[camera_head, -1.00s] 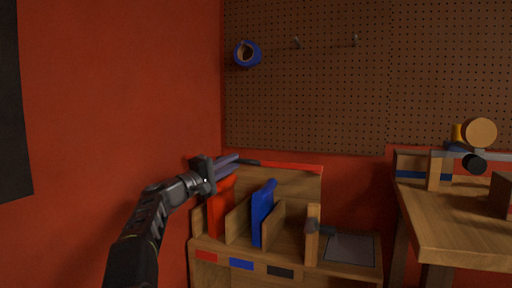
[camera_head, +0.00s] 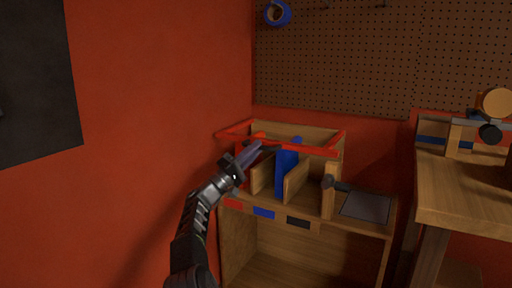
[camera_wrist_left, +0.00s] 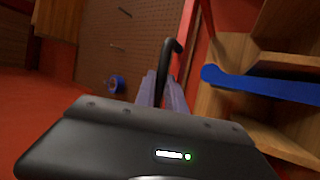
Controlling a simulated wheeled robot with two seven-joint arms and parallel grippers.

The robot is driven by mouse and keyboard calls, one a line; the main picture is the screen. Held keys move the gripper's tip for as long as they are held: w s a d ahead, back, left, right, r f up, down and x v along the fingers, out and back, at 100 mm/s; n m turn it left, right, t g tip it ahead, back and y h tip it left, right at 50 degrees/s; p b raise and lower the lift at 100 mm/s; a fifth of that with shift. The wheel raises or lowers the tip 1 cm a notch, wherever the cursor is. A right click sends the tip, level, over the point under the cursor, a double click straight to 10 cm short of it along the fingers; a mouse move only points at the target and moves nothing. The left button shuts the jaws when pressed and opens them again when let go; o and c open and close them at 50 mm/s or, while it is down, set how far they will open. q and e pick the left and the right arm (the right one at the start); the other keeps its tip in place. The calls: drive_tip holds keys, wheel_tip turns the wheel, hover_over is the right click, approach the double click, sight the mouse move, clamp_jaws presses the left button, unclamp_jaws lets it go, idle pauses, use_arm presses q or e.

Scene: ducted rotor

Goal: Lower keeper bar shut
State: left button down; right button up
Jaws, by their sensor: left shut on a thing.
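The keeper bar (camera_head: 310,149) is a red U-shaped frame over the wooden rack (camera_head: 238,222). Its side arms run forward from near the rack's back, and its front rail hangs above the upright panels. My left gripper (camera_head: 256,152) is shut on the bar's black handle, near the left part of the front rail. In the left wrist view the dark handle (camera_wrist_left: 166,65) sits between the purple fingers, with a red strip of the bar (camera_wrist_left: 208,20) beyond. A red panel (camera_head: 243,176) and a blue panel (camera_head: 287,172) stand in the rack slots. My right gripper is not in view.
Red, blue and black labels mark the rack front. A black piece (camera_head: 328,181) sits by the right post, beside a grey plate (camera_head: 366,207). A wooden bench (camera_head: 465,195) stands at right. A pegboard (camera_head: 340,65) holds blue tape (camera_head: 277,14). The red wall is close at left.

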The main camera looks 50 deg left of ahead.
use_arm(q)
drive_tip(key=shift+w+f, duration=0.25)
drive_tip(key=shift+f, duration=1.05)
drive_tip(key=c, duration=1.4)
unclamp_jaws()
drive_tip(key=shift+w+f, duration=0.1)
drive_tip(key=shift+f, duration=0.05)
drive_tip(key=shift+a, duration=0.1)
drive_tip(key=b+v, duration=0.1)
drive_tip(key=v, duration=0.6)
drive_tip(key=shift+s+r, duration=0.3)
drive_tip(key=shift+s, duration=0.2)
